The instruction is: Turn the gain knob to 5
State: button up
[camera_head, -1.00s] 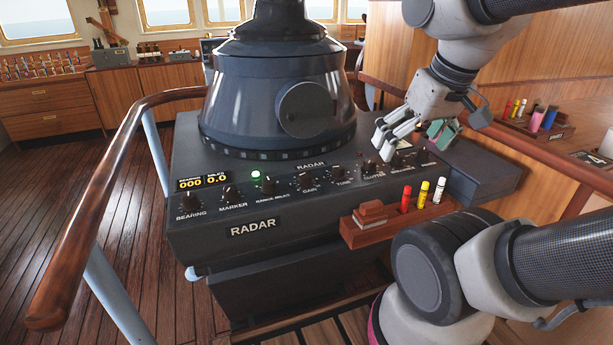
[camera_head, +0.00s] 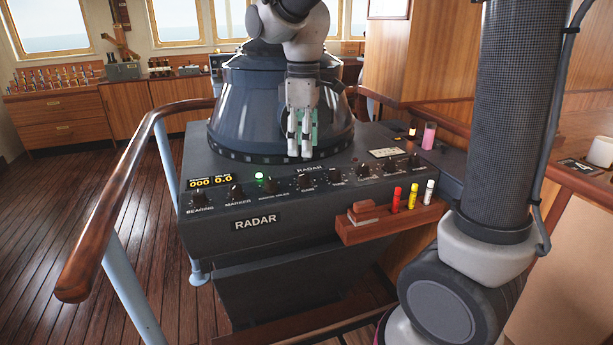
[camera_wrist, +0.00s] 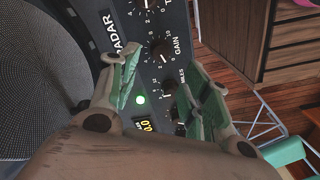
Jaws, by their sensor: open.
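The gain knob (camera_head: 305,181) is a small black dial on the front panel of the dark radar console (camera_head: 200,240), between the range-miles knob (camera_head: 270,185) and the tone knob (camera_head: 336,175). In the wrist view the gain knob (camera_wrist: 160,50) shows with its dial numbers, just beyond my fingers. My gripper (camera_head: 302,150) hangs over the console top, above and behind the gain knob, apart from it. In the wrist view its green-padded fingers (camera_wrist: 155,95) are spread with nothing between them.
A green light (camera_head: 259,176) glows beside the bearing display (camera_head: 210,181). A wooden holder (camera_head: 385,226) with red, yellow and white markers sticks out from the console front. A wooden handrail (camera_head: 115,185) runs along the left. The radar pedestal (camera_head: 240,110) stands behind my gripper.

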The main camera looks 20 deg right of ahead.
aim_at(304, 174)
jog(key=shift+f+n, duration=0.25)
jog(key=shift+n, duration=0.15)
notch_tip(304, 174, down, 8)
jog(key=shift+r, duration=0.2)
grip_shut()
